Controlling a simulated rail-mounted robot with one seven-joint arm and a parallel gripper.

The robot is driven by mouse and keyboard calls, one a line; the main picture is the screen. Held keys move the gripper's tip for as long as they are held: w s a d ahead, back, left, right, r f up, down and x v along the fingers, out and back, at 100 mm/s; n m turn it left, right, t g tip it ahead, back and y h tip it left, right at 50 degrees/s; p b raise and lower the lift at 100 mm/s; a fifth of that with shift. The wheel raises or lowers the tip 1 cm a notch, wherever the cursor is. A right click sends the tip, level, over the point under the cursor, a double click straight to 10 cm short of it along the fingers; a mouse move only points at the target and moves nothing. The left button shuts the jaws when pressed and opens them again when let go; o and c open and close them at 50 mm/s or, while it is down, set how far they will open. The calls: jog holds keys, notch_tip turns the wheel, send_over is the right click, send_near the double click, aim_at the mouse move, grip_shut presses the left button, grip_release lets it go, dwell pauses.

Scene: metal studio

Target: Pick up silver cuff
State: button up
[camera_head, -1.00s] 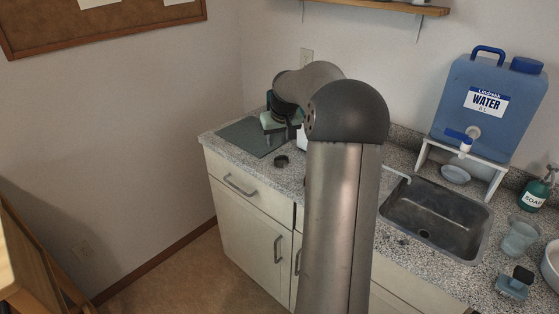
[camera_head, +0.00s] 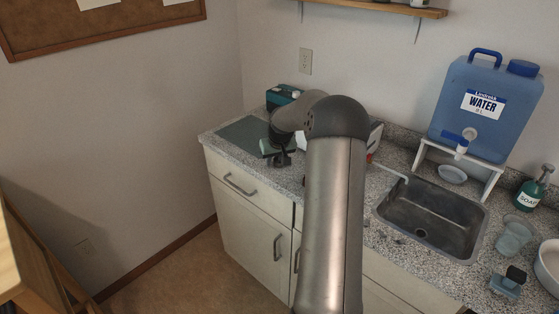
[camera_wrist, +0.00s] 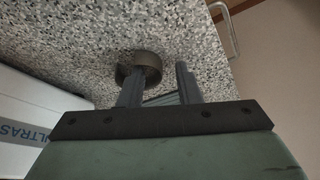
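The cuff, a short dark grey metallic ring (camera_wrist: 148,62), lies on the speckled counter in the wrist view, near the counter's edge. My gripper (camera_wrist: 160,78) is open, its two dark fingers apart. The left finger overlaps the near left side of the cuff in the picture; whether they touch, I cannot tell. The right finger is apart from the cuff, to its right. In the head view my gripper (camera_head: 281,158) is low over the counter, in front of the mat, and the cuff cannot be told apart from it there.
A white box lettered "ULTRAS" (camera_wrist: 30,125) stands left in the wrist view. In the head view a dark green mat (camera_head: 240,132) lies at the counter's left end and a teal box (camera_head: 281,96) stands behind. The sink (camera_head: 430,218) and water container (camera_head: 485,112) are right.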

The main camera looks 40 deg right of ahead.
grip_shut()
jog(key=shift+r, duration=0.15)
